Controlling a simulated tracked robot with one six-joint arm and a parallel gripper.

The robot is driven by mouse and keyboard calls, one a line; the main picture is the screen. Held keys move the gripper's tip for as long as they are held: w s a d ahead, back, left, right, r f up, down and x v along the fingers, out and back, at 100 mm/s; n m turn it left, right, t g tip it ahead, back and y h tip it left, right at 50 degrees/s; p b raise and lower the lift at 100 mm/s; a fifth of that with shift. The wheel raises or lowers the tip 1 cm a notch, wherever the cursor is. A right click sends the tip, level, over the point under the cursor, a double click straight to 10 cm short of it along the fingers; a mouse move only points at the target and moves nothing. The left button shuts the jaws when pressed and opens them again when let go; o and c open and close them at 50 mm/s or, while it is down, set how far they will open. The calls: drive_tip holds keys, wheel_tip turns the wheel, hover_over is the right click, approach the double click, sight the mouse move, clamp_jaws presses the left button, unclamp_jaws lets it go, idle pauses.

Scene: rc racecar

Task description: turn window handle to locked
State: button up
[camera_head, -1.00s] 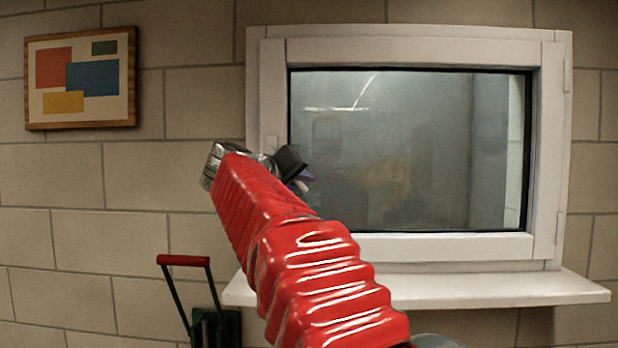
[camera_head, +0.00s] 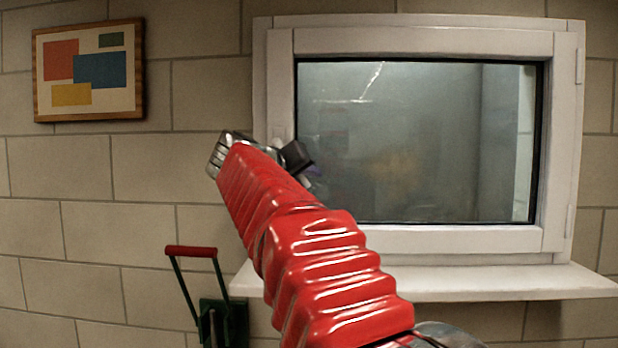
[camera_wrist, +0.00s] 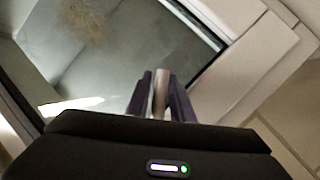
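The white-framed window (camera_head: 420,240) fills the right half of the head view, its sash flush in the frame. The window handle (camera_wrist: 161,92) shows in the wrist view as a pale, narrow bar. My gripper (camera_wrist: 160,80) has its two dark purple fingers on either side of this bar, close against it, and appears shut on it. In the head view, my gripper (camera_head: 303,168) is at the sash's left side, and my red-sleeved arm hides most of the handle. The handle's angle is not clear.
A white sill (camera_head: 480,285) juts out below the window. A framed picture (camera_head: 88,70) hangs on the block wall at left. A dark green device with a red-gripped lever (camera_head: 190,252) stands below, left of my arm.

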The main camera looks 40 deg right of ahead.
drive_tip(key=shift+a, duration=0.1)
drive_tip(key=v, duration=1.3)
drive_tip(key=shift+s+a, duration=0.2)
drive_tip(key=shift+a, duration=0.1)
drive_tip(key=shift+c, duration=0.3)
